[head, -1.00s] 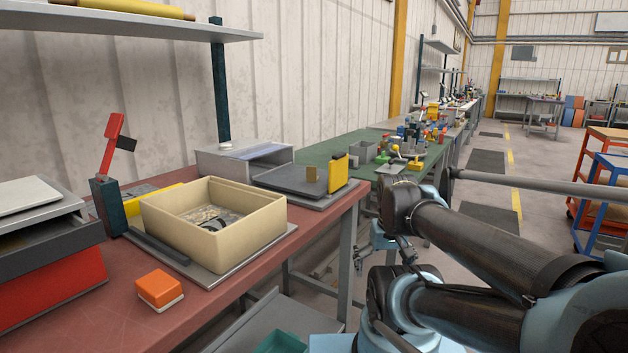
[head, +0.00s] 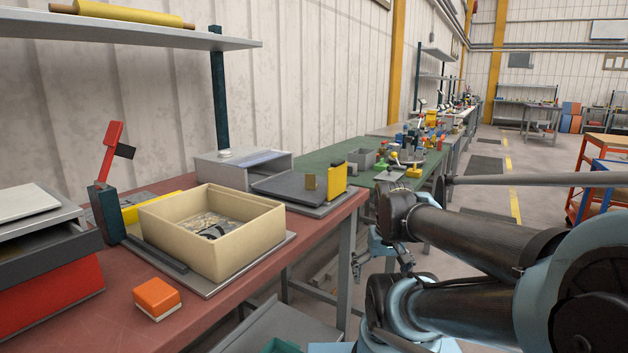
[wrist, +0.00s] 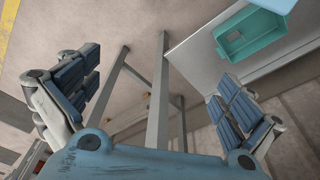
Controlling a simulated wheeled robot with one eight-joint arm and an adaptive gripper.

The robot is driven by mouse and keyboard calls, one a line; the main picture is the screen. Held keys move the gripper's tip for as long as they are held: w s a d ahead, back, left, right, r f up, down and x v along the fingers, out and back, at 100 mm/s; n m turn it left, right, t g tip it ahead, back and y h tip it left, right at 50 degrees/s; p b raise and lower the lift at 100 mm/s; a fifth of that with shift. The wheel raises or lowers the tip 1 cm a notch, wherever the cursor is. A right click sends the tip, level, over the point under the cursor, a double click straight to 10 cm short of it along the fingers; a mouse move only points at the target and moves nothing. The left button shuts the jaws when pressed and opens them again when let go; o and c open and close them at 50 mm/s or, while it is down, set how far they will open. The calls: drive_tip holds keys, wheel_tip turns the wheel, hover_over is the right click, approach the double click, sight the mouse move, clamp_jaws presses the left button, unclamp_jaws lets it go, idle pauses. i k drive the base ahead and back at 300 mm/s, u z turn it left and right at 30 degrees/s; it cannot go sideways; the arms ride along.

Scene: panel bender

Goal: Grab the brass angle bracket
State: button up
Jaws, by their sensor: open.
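The brass angle bracket (head: 310,182) looks like a small upright brass-coloured piece. It stands on a dark grey plate (head: 285,189) on the red bench, beside a yellow block (head: 337,180), in the head view. My gripper (wrist: 160,98) is open in the wrist view, its two blue-padded fingers wide apart with nothing between them. It hangs off the bench over the floor, apart from the bracket. The bracket is not in the wrist view.
A cream bin (head: 215,258) with small parts, an orange block (head: 157,297) and a red-handled tool (head: 110,150) are on the red bench (head: 75,325). A grey box (head: 240,166) stands behind the plate. Bench legs (wrist: 158,95) and a teal tray (wrist: 250,35) are near my gripper.

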sight(310, 183)
drive_tip(key=k, duration=0.5)
drive_tip(key=u, duration=1.15)
drive_tip(key=k, duration=0.75)
drive_tip(key=z, duration=1.05)
drive_tip(key=i, duration=0.5)
drive_tip(key=u, duration=0.05)
